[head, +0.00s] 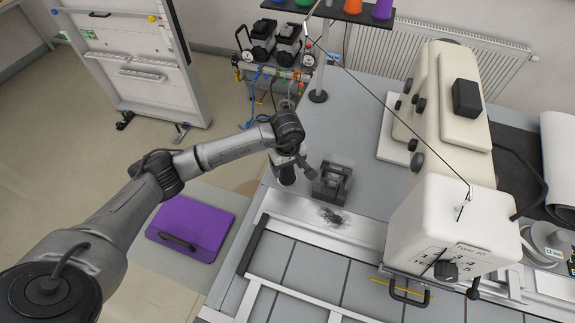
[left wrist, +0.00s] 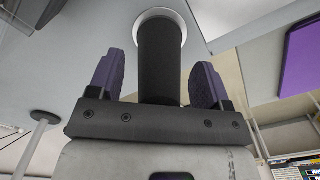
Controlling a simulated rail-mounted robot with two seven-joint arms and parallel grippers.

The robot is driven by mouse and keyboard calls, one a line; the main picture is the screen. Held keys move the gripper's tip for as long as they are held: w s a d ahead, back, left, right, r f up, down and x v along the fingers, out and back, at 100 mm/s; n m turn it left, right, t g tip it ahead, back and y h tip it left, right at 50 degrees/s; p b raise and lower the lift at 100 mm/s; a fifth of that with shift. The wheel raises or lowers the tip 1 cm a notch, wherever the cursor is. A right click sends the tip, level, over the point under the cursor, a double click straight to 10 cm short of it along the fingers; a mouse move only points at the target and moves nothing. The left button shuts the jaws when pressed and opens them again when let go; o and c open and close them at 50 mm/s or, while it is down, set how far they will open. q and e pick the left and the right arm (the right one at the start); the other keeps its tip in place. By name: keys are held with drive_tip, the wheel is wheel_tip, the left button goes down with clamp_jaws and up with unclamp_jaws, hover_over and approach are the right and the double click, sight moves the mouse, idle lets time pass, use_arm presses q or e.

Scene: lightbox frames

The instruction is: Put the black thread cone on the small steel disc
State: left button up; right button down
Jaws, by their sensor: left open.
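The black thread cone (left wrist: 160,62) stands between the two purple fingers of my left gripper (left wrist: 160,75) in the left wrist view. Gaps show on both sides of the cone, so the gripper is open around it. The cone's far end is on the small steel disc (left wrist: 183,27), whose bright rim shows around it. In the head view the left gripper (head: 291,160) is at the left edge of the grey table, above the dark cone (head: 287,176). There the gripper partly hides the cone, and I cannot make out the disc. My right gripper is not in view.
A grey block-shaped fixture (head: 332,182) stands close right of the left gripper, with dark scraps (head: 332,215) in front. A large cream sewing machine (head: 440,110) fills the table's right side. A thin stand pole (head: 318,80) rises behind. A purple case (head: 190,225) lies on the floor.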

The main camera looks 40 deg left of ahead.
use_arm(q)
wheel_tip(320, 180, up, 12)
drive_tip(key=shift+r, duration=0.15)
idle(0.5)
